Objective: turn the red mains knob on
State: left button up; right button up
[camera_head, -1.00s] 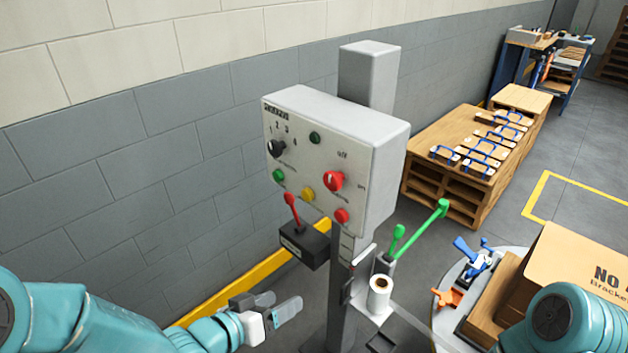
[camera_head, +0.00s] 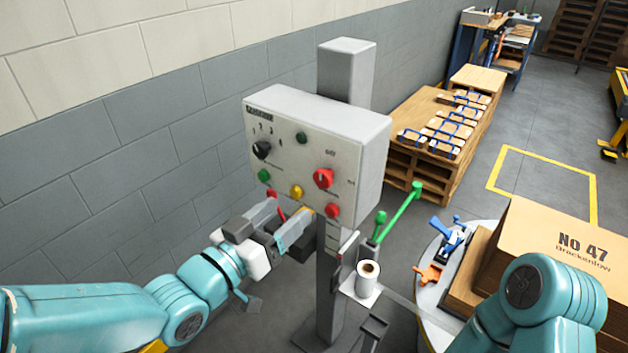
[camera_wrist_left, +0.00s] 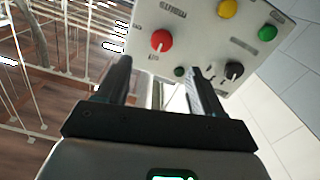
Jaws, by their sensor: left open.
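The red mains knob (camera_head: 323,178) is on the right half of the front of a grey control box (camera_head: 352,125), with small labels above it and to its right. Its exact setting is too small to tell. It also shows in the left wrist view as a red knob (camera_wrist_left: 161,40), beyond the fingers and apart from them. My left gripper (camera_head: 284,218) is open and empty, in front of the box's lower edge, below and left of the knob. Its two fingers also show in the left wrist view (camera_wrist_left: 155,80). My right gripper is out of view.
A black selector (camera_head: 262,149), green button (camera_head: 264,176), yellow button (camera_head: 297,191) and lower red button (camera_head: 333,210) share the panel. A red-handled lever, partly hidden, is behind my left fingers. Green levers (camera_head: 400,212) and a white roll (camera_head: 368,276) stand right of the post.

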aim_at(321, 181)
pick_arm(q)
jog(key=p+x, duration=0.2)
jog(key=x, duration=0.6)
jog(key=shift+w+d, duration=0.15)
jog(key=shift+w, duration=0.15)
jog(key=shift+w+d, duration=0.2)
jog(key=shift+w, duration=0.3)
jog(key=shift+d, duration=0.1)
